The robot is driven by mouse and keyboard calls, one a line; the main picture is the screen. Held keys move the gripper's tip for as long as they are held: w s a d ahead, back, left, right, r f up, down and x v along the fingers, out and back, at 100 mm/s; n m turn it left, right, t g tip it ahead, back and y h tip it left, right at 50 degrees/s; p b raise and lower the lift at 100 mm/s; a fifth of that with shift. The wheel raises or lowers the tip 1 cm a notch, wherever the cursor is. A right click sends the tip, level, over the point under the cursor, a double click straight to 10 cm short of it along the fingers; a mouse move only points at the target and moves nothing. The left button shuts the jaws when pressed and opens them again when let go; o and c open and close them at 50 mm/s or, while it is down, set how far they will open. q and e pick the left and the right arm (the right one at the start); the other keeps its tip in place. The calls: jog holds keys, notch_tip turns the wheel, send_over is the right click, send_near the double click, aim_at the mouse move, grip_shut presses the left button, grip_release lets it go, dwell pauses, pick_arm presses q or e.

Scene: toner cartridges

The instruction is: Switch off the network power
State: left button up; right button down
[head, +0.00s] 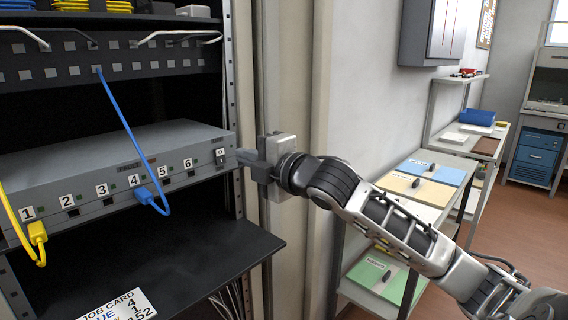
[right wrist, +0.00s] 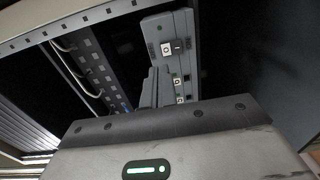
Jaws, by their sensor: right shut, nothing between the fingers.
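The grey network unit (head: 110,170) sits in the rack, with ports numbered 1 to 6 along its front. A small white power switch marked 0 (head: 221,156) is at the front's right end; it also shows in the right wrist view (right wrist: 172,47). My right gripper (head: 243,156) is at the right end of the unit, just beside the switch, its fingers shut and empty. In the right wrist view its fingers (right wrist: 153,82) point towards the unit, below the switch in the picture. Whether they touch anything cannot be told. My left gripper is not in view.
A blue cable (head: 128,128) hangs from the patch panel (head: 60,72) to a port near 4. A yellow cable (head: 38,236) is plugged near 1. A job card (head: 118,306) lies on the black shelf (head: 170,268) below. The rack post (head: 233,95) stands close by my right gripper.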

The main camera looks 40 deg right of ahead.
pick_arm(q)
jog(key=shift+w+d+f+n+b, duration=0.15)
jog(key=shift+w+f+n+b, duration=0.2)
jog(key=shift+b, duration=0.65)
pick_arm(e)
jog(key=s, duration=0.7)
jog(key=shift+s+d, duration=0.25)
jog(key=shift+s, duration=0.1)
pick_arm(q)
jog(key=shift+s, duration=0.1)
pick_arm(e)
jog(key=s+a+f+m+g, duration=0.2)
jog(key=f+m, duration=0.3)
jog(key=f, duration=0.8)
jog(key=s+a+f+m+g, duration=0.15)
jog(key=f+m, duration=0.25)
jog(key=f, duration=0.9)
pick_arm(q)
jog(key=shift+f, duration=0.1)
pick_arm(e)
jog(key=s+a+f+m+g+y, duration=0.1)
jog(key=s+a+f+m+g, duration=0.2)
jog(key=s+a+f+m, duration=0.5)
jog(key=s+a+f, duration=0.3)
jog(key=a+f, duration=0.3)
jog(key=a, duration=0.2)
jog(key=shift+s+f, duration=0.25)
jog(key=shift+f, duration=0.05)
